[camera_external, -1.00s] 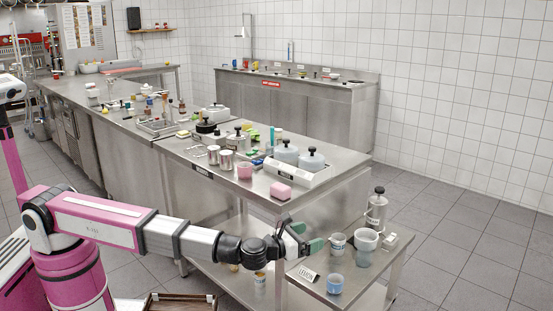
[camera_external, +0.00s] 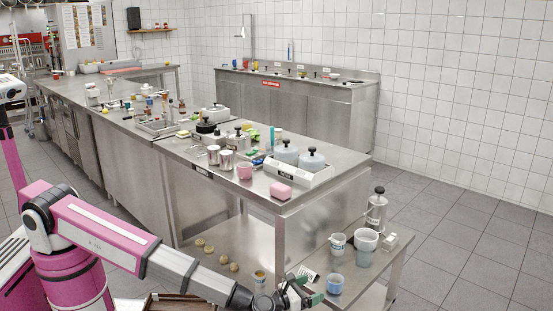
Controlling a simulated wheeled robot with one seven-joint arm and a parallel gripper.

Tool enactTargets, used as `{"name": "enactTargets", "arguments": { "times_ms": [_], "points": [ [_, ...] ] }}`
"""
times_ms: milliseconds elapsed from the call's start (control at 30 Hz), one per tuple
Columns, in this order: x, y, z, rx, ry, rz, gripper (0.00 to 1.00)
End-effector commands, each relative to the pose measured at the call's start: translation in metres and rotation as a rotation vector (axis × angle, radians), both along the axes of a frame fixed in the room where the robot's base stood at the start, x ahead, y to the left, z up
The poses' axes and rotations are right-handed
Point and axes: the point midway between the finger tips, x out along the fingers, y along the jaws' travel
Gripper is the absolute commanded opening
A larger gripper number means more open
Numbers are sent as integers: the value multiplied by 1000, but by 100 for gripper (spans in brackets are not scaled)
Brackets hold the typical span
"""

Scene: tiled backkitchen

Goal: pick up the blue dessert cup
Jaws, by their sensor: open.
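A small blue cup (camera_external: 335,284), which looks like the blue dessert cup, stands upright on the low steel side table (camera_external: 378,290). My gripper (camera_external: 312,291) is just left of this cup, near the table's left edge, with its green fingertips towards the cup. The gripper is open and nothing shows between its fingers. From this view I cannot tell whether a fingertip touches the cup.
A white labelled cup (camera_external: 337,243), a larger pale blue cup (camera_external: 365,246) and a steel canister (camera_external: 376,212) stand behind. The label card (camera_external: 307,273) is close to my gripper. The taller steel counter (camera_external: 330,180) rises behind the low table.

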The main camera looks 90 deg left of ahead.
Motion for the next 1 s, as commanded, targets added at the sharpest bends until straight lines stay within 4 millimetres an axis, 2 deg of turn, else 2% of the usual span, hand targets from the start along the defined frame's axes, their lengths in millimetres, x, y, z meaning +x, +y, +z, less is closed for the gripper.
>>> {"name": "enactTargets", "arguments": {
  "times_ms": [33,133,433,700,1000],
  "points": [
    [10,3,0,0,-1,1,89],
    [24,11,0,0,0,1,89],
    [43,20,0,0,0,0,89],
    [77,36,-2,0,0,1,89],
    [81,39,-1,0,1,-1,89]
  ]
}}
